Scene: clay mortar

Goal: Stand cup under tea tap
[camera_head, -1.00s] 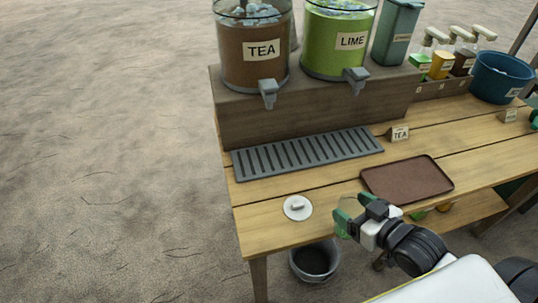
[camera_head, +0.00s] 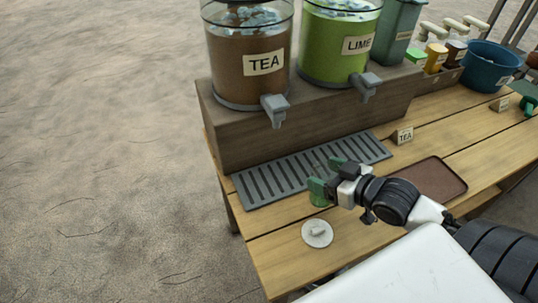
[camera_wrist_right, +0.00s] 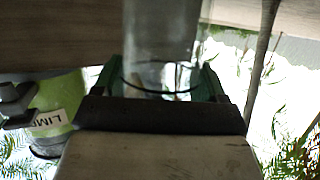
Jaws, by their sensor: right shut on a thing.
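The tea tap (camera_head: 274,110) is a grey spout on the front of the brown tea dispenser (camera_head: 235,66), high above the slatted grey drip tray (camera_head: 268,183). My right gripper (camera_head: 326,178) has green fingertips and is over the tray's right front part, right of and nearer than the tea tap. It is shut on a clear cup (camera_wrist_right: 162,45), which shows plainly between the fingers in the right wrist view. The cup is hardly visible in the head view, so its height above the tray is hard to tell. My left gripper is not in view.
The lime dispenser (camera_head: 338,45) with its own tap (camera_head: 366,86) stands right of the tea one on a wooden riser (camera_head: 240,133). A white lid (camera_head: 317,233), a TEA card (camera_head: 403,136) and a brown tray (camera_head: 432,176) are on the table. A blue tub (camera_head: 488,68) is far right.

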